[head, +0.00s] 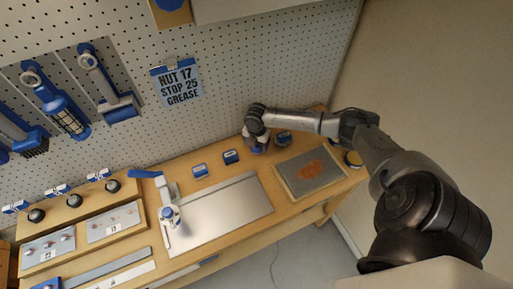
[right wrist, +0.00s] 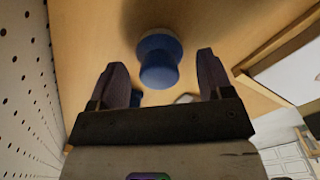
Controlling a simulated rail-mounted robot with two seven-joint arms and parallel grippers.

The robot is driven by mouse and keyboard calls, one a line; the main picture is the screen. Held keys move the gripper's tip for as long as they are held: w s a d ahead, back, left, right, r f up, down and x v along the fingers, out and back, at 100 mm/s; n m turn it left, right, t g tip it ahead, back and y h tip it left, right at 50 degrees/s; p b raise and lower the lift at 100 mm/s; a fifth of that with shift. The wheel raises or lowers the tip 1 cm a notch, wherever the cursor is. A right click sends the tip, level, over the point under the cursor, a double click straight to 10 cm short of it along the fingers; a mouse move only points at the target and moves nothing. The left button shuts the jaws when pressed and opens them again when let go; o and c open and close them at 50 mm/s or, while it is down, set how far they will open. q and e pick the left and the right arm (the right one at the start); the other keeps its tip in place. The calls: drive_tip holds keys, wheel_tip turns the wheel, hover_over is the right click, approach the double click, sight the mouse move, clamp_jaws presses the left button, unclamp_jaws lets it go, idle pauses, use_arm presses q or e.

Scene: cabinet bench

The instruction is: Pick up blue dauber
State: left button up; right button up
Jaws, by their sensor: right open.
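The blue dauber (right wrist: 158,64) shows in the right wrist view with a rounded blue body and a paler, wider collar behind it. It lies between the two fingers of my right gripper (right wrist: 160,72), with visible gaps on both sides. My right gripper is open and holds nothing. In the head view my right gripper (head: 256,138) is at the back of the bench, near the pegboard, and largely hides what is under it. My left gripper is not in view.
Blue-fronted blocks (head: 231,157) stand left of my right gripper, and another (head: 283,138) is to its right. A grey board with an orange patch (head: 311,171) lies to the right. A metal plate (head: 222,212) and a blue-handled fixture (head: 168,203) are further left.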

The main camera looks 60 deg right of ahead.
drive_tip(key=shift+f, duration=0.35)
drive_tip(key=c, duration=1)
